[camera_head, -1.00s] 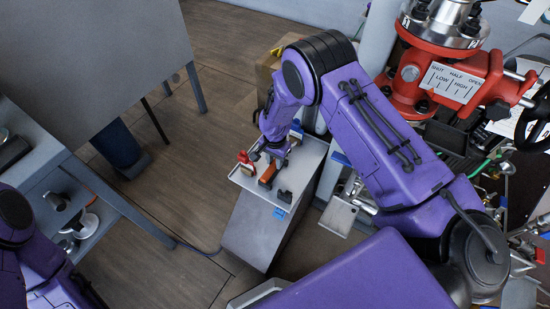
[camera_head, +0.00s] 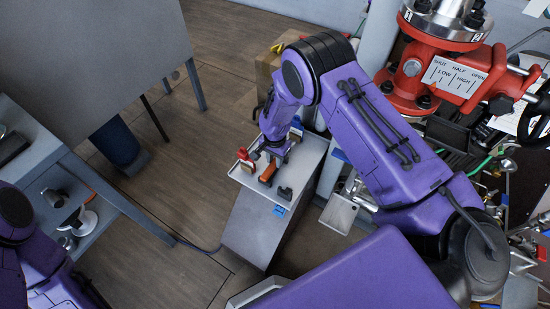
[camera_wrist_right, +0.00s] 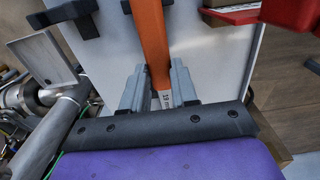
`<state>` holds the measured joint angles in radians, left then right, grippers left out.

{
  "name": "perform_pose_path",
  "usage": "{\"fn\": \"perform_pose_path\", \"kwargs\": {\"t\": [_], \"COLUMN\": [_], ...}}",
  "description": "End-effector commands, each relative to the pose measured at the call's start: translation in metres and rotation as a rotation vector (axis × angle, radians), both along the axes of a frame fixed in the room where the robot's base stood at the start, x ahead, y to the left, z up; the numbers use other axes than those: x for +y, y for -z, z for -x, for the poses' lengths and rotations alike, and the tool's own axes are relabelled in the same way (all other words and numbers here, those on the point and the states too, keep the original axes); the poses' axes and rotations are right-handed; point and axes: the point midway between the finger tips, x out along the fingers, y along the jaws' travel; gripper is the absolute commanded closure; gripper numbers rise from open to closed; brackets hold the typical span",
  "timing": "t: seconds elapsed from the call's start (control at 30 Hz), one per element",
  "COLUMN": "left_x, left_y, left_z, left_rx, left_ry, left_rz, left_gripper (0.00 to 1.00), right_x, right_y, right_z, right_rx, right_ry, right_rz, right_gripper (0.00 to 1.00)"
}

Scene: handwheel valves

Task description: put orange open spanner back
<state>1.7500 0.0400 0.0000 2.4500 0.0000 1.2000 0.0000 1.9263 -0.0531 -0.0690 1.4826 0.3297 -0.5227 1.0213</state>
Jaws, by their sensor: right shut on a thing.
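The orange open spanner (camera_head: 268,172) is at the top of the grey cabinet, below my right gripper (camera_head: 268,155) in the head view. In the right wrist view the orange spanner (camera_wrist_right: 150,45) runs up between the two grey fingers of my right gripper (camera_wrist_right: 160,88), which are shut on its handle. A dark holder (camera_wrist_right: 145,6) shows around its far end; I cannot tell whether the spanner rests in it. My left arm comes in at the left edge of the head view, but its gripper is out of the picture.
The cabinet's light top (camera_head: 305,165) also carries a red item (camera_head: 245,158) and a dark holder (camera_head: 285,192). A red valve (camera_head: 410,85) stands at the right. A grey table (camera_head: 45,150) is at the left. Open wooden floor lies between.

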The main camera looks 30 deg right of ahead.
Motion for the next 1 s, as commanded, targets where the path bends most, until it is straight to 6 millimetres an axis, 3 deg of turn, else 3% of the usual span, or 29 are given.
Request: {"fn": "perform_pose_path", "kwargs": {"t": [0.4,0.43,0.5,0.7,0.73,0.8,1.0], "left_x": [0.0000,0.0000,0.0000,0.0000,0.0000,-0.0001,0.0000], "left_y": [0.0040,0.0040,0.0040,0.0040,0.0041,0.0041,0.0041], "left_z": [0.0001,0.0001,0.0001,0.0000,0.0000,0.0000,0.0000], "left_rx": [0.000,0.000,0.000,0.000,0.000,0.000,0.000], "left_ry": [0.000,0.000,0.000,0.000,0.000,0.000,0.000], "left_rz": [0.000,0.000,0.000,0.000,0.000,0.000,0.000], "left_gripper": [0.42,0.42,0.42,0.42,0.42,0.42,0.42], "right_x": [0.0000,0.0000,0.0000,0.0000,0.0000,0.0000,0.0000], "right_y": [0.0065,0.0065,0.0065,0.0065,0.0068,0.0068,0.0067], "right_z": [0.0000,0.0000,0.0000,0.0001,0.0004,0.0004,0.0004], "right_rx": [0.000,0.000,0.000,0.000,0.001,0.001,0.001], "right_ry": [0.000,0.000,0.000,0.000,0.000,0.000,0.000], "right_rz": [0.000,0.000,0.000,0.000,0.001,0.001,0.001], "right_gripper": [1.00,0.65,0.43,0.42,0.39,0.17,0.17]}}
